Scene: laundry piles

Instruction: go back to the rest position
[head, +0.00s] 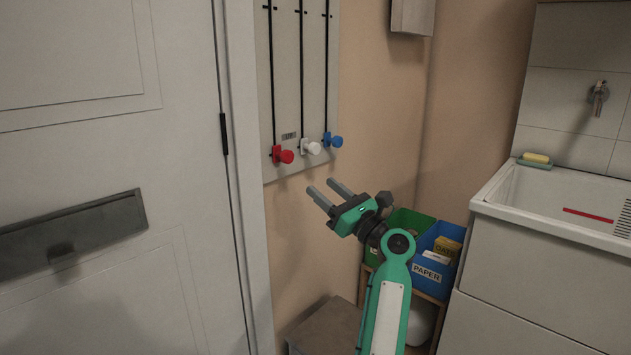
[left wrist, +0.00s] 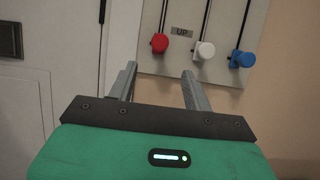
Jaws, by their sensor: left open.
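My left gripper (head: 328,194) is raised in front of the wall, a little below the lever panel. Its two grey fingers are apart with nothing between them. In the left wrist view the fingers (left wrist: 160,80) point toward the panel (left wrist: 200,68), below the red knob (left wrist: 160,43) and the white knob (left wrist: 204,50). The fingers look clear of the knobs. My right gripper is in neither view.
The panel (head: 323,60) carries red, white and blue knobs (head: 334,140) low on vertical slots. A door (head: 90,180) stands at left. Green (head: 405,218) and blue (head: 437,268) bins are behind my arm. A sink (head: 560,195) stands at right.

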